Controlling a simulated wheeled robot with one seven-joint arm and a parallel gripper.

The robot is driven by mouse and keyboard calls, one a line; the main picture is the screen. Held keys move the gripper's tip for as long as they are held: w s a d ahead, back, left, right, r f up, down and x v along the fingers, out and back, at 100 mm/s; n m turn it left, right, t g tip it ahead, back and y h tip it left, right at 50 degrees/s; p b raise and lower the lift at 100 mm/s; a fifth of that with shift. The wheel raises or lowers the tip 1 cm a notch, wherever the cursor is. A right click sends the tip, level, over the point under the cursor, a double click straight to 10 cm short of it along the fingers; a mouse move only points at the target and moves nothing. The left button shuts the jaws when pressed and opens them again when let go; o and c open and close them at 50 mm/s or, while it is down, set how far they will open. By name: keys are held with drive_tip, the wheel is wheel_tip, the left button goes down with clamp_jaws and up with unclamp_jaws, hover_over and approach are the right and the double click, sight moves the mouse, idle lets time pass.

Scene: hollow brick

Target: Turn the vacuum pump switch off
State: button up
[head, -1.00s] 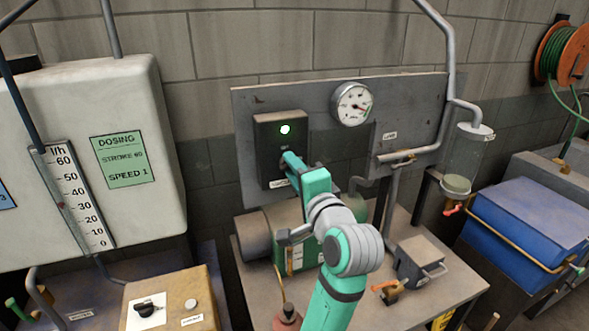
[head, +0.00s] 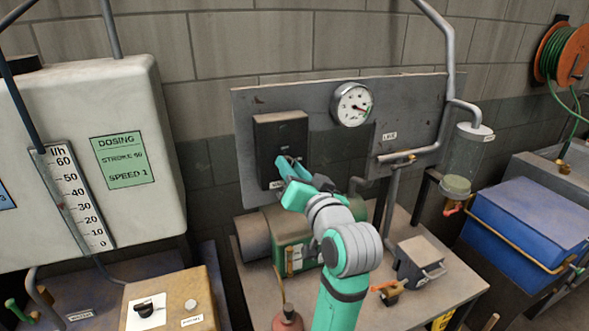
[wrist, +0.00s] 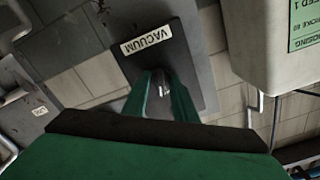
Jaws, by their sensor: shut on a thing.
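The vacuum pump switch is a black box (head: 266,150) on the grey back panel, with its lamp unlit. It also shows in the wrist view (wrist: 196,60), beside a white "VACUUM" label (wrist: 147,36). My gripper (head: 284,163) reaches the lower part of the box in the head view. In the wrist view my gripper (wrist: 161,80) is shut on the small grey switch lever (wrist: 162,89), between its green fingers. The lever's tilt is mostly hidden by the fingers.
A round pressure gauge (head: 351,104) is to the right of the box. A motor-like pump (head: 258,238) sits below on the bench (head: 440,285). The white dosing tank (head: 120,85) stands close on the left. Pipes run along the panel's right side.

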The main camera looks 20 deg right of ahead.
drive_tip(key=n, duration=0.4)
drive_tip(key=shift+w+n, duration=0.1)
drive_tip(key=shift+n, duration=0.2)
drive_tip(key=shift+a+n, duration=0.15)
drive_tip(key=shift+n, duration=0.35)
drive_tip(key=shift+n, duration=0.3)
drive_tip(key=o, duration=1)
drive_tip(key=shift+o, duration=0.2)
drive_tip(key=s, duration=1.1)
drive_tip(key=shift+d, duration=0.3)
